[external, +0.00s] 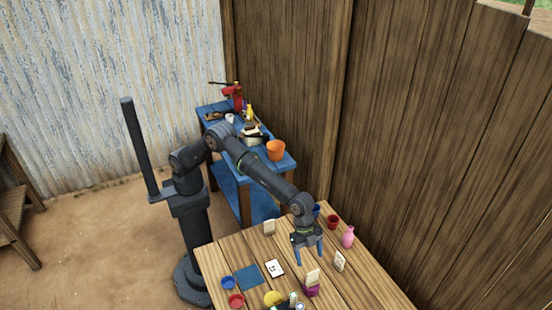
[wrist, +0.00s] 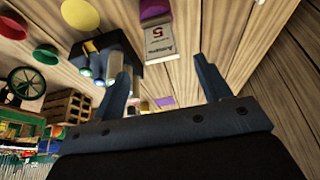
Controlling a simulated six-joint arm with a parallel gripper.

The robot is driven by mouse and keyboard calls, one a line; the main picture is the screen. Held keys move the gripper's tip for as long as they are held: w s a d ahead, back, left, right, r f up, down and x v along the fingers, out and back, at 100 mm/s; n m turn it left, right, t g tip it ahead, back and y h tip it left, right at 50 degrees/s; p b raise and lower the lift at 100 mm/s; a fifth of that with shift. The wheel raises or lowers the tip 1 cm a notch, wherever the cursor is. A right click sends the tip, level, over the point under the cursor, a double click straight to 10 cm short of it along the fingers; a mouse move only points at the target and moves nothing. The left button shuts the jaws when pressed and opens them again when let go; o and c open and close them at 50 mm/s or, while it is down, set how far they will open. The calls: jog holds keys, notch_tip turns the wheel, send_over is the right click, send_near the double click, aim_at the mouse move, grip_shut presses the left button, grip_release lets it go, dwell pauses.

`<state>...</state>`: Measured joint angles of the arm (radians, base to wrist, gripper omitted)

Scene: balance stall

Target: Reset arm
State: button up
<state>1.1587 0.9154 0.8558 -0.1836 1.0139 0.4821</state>
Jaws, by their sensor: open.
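My gripper (external: 307,249) hangs over the wooden table (external: 355,289), with my arm reaching from its base at the left. In the wrist view my gripper (wrist: 164,82) shows two blue fingers spread apart. Nothing is between them. A card (wrist: 166,37) with a "5" on it appears beyond the fingers in the wrist view, next to a purple thing (wrist: 155,9). The task names no separate object.
Near the gripper stand several cards, a pink bottle (external: 348,237), a red cup (external: 333,222) and a purple bowl (external: 312,290). A blue square (external: 249,278), a blue bowl (external: 228,283) and a red bowl (external: 236,300) are at left. A blue bench (external: 229,187) holds an orange pot (external: 276,150).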

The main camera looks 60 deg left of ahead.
aim_at(314, 273)
dwell(0.3)
jog(key=x, duration=1.2)
jog(key=shift+a+f, duration=0.1)
notch_tip(314, 273, up, 2)
jog(key=shift+r, duration=1)
